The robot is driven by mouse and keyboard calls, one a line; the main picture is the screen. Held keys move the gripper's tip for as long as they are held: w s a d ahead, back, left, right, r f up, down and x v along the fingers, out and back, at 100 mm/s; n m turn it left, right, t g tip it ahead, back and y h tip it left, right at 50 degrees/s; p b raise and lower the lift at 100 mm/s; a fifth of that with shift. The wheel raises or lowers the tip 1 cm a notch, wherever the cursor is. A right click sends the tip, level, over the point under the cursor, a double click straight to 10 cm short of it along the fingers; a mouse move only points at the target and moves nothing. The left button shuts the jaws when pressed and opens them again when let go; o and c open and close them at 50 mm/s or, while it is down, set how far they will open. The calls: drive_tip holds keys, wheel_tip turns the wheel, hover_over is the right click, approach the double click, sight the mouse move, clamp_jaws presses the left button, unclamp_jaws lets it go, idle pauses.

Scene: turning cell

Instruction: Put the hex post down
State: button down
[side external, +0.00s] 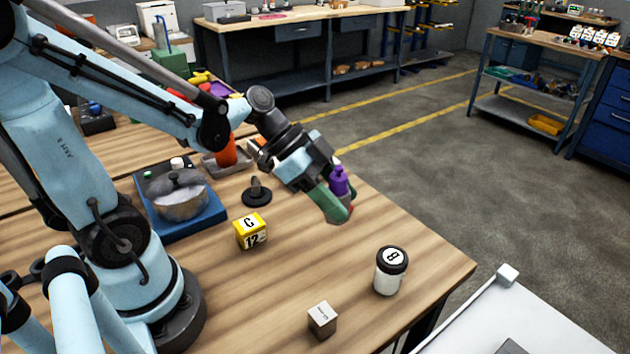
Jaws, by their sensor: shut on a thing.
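My gripper (336,207) reaches over the right part of the wooden table, with its green fingers pointing down. It is shut on a purple post (339,181), which I take to be the hex post. The upper part of the post shows above the fingers, and they hide its lower part. A bit of reddish brown shows at the fingertips. I cannot tell whether the post touches the tabletop (300,270).
A black peg on a round base (256,192), a yellow block (250,231), a pot on a blue stand (179,195), a black-lidded jar (390,271) and a small grey cube (322,320) stand nearby. Bare tabletop lies between the gripper and the jar. The table's right edge is close.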

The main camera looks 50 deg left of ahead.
drive_tip(key=s+a+r+m+g, duration=0.1)
drive_tip(key=s+a+m, duration=0.1)
drive_tip(key=s+a, duration=0.2)
drive_tip(key=shift+g+h, duration=0.3)
drive_tip(key=shift+h, duration=0.1)
drive_tip(key=w+a+f, duration=0.1)
drive_tip(key=a+f, duration=0.1)
drive_tip(key=a, duration=0.1)
drive_tip(key=w+a+f, duration=0.1)
drive_tip(key=a+f, duration=0.1)
drive_tip(key=a, duration=0.2)
drive_tip(key=w+a+f, duration=0.1)
drive_tip(key=a+f, duration=0.1)
drive_tip(key=a, duration=0.2)
drive_tip(key=shift+f, duration=2.25)
drive_tip(key=c, duration=0.5)
unclamp_jaws()
drive_tip(key=shift+f, duration=0.15)
